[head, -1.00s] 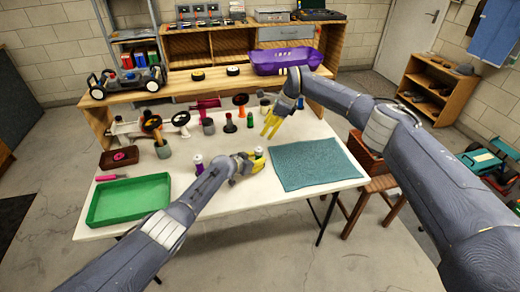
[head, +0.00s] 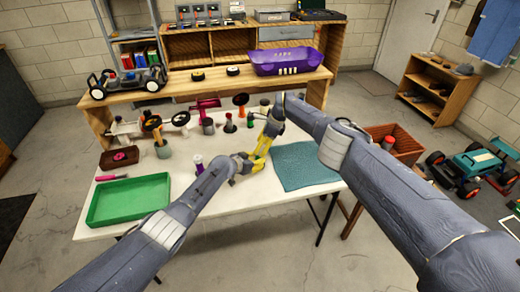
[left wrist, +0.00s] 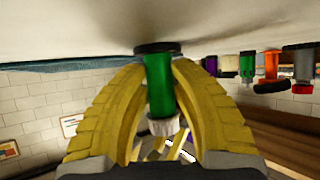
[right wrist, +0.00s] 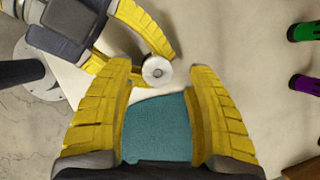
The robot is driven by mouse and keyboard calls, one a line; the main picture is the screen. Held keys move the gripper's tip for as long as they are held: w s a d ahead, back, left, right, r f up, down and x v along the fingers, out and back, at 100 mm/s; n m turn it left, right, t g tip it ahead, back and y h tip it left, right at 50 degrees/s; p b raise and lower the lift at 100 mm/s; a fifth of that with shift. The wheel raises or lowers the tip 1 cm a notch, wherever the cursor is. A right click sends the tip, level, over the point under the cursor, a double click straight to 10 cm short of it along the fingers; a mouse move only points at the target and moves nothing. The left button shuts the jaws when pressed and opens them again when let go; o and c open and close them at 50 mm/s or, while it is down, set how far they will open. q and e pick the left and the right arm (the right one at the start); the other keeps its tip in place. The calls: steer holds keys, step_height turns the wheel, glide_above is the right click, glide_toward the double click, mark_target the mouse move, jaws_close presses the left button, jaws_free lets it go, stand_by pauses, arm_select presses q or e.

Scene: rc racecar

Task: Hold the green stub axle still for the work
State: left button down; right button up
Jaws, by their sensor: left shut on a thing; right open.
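The green stub axle (left wrist: 158,85) is between the curved yellow fingers of my left gripper (left wrist: 160,75), which is shut on it. In the left wrist view, which looks upside down, its black foot is against the pale table top and its white end points away from the table. In the right wrist view a round white end (right wrist: 156,70) shows beside a left finger. My right gripper (right wrist: 160,72) is open, its fingertips to either side of that end. In the head view my left gripper (head: 246,170) and right gripper (head: 262,148) are close together and mostly hide the axle.
The teal mat (head: 303,166) lies just right of the grippers. The green tray (head: 128,200) is at the front left. Several coloured parts and wheels stand along the back of the white table. A purple bin (head: 287,61) sits on the shelf behind.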

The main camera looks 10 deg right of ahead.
steer(key=shift+a+f, duration=0.25)
steer(key=shift+f, duration=0.4)
steer(key=shift+c, duration=0.4)
jaws_close()
